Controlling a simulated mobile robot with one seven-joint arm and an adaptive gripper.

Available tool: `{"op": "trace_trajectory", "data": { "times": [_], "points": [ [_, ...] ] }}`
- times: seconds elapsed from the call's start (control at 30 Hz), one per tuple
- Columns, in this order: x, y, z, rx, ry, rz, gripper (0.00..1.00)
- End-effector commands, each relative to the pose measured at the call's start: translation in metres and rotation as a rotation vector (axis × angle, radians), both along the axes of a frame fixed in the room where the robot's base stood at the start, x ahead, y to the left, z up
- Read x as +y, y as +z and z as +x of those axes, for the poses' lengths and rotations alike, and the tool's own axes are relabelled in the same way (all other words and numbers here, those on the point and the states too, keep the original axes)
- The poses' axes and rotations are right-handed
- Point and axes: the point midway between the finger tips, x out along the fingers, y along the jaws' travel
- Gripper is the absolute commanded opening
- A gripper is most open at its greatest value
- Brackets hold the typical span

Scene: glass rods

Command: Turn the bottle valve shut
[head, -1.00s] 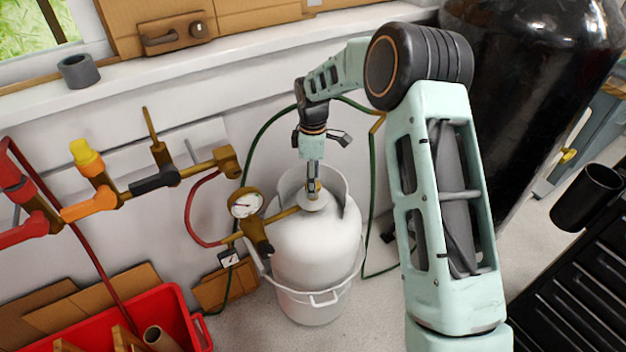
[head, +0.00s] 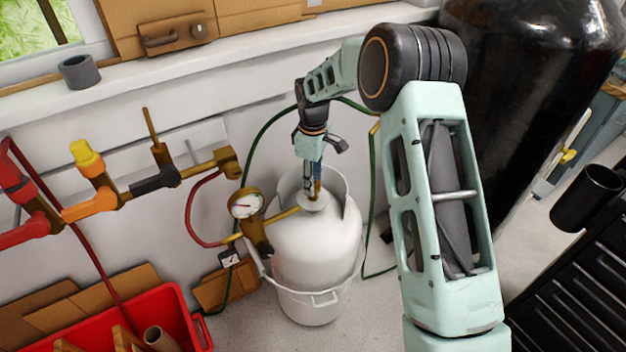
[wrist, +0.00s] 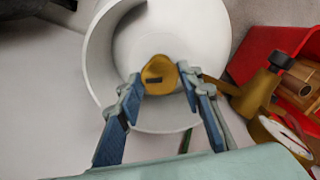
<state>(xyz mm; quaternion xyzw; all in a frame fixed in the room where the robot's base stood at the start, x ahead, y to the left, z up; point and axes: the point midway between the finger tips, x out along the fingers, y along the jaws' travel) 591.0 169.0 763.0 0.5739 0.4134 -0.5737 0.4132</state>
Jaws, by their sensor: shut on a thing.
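The white gas bottle (head: 318,248) stands upright on the floor against the wall, with a white collar around its top. Its brass valve (wrist: 160,75) sits at the top centre inside the collar, with a dark slot on its top face. My gripper (head: 313,192) reaches down into the collar from above. In the wrist view, its two blue fingers (wrist: 162,88) are on either side of the brass valve, and it is shut on the valve. In the head view, the fingers partly hide the valve.
A brass regulator with a gauge (head: 246,204) juts out left of the bottle, joined to its valve. Red and green hoses run nearby. A red crate (head: 186,318) stands at lower left and a large black tank (head: 530,70) at right.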

Motion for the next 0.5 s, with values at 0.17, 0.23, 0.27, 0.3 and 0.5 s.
{"op": "trace_trajectory", "data": {
  "times": [0.17,0.23,0.27,0.3,0.5],
  "points": [
    [0.0002,0.0003,-0.0003,0.000,-0.148,-0.001,0.10],
    [-0.0001,0.0003,-0.0003,-0.001,-0.204,-0.001,0.10],
    [-0.0004,0.0003,-0.0001,0.000,-0.226,-0.002,0.10],
    [-0.0005,0.0002,-0.0002,0.000,-0.255,-0.002,0.10],
    [0.0000,0.0001,-0.0003,0.000,-0.373,-0.001,0.10]
  ]
}}
